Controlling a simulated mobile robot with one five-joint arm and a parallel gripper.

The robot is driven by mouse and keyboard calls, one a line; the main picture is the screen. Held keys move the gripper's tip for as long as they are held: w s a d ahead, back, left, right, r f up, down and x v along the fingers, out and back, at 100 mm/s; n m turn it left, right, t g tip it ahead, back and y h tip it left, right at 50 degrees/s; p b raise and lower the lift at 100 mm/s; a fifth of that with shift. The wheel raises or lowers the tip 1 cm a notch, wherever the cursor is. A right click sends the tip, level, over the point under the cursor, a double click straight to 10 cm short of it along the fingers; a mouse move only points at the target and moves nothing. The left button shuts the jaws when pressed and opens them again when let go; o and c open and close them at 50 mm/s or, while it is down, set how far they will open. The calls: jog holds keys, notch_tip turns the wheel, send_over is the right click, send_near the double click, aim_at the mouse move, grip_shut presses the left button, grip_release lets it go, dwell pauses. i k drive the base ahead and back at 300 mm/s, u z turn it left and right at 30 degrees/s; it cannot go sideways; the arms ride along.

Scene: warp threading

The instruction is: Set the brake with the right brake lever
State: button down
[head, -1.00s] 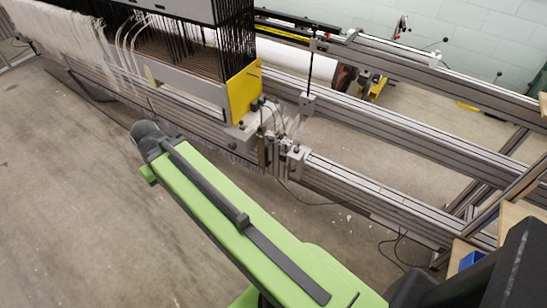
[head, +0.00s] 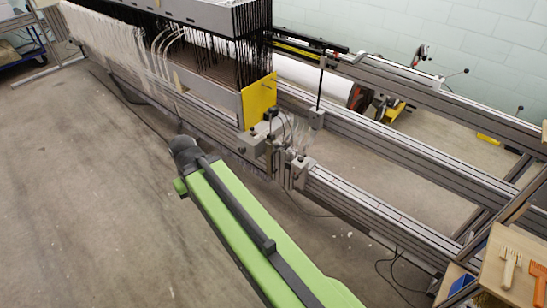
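My green arm reaches up from the bottom of the head view to a dark rounded joint beside the loom's front rail. No gripper fingers can be made out. Behind the loom, at the upper right, a thin lever with a black knob (head: 464,71) sticks out near the back rail. A second small black-knobbed rod (head: 519,109) stands farther right. A red and black handle (head: 421,52) shows near the white roll. I cannot tell which of these, if any, is the right brake lever. My arm is well apart from all of them.
The loom's long metal rails (head: 385,145) cross the view. A yellow end plate (head: 258,100) and grey clamp blocks (head: 292,168) sit near my arm. Floor is clear at left.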

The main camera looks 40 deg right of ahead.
aim_at(276, 145)
jog(key=z, duration=0.15)
jog(key=i, duration=0.95)
jog(key=u, duration=0.1)
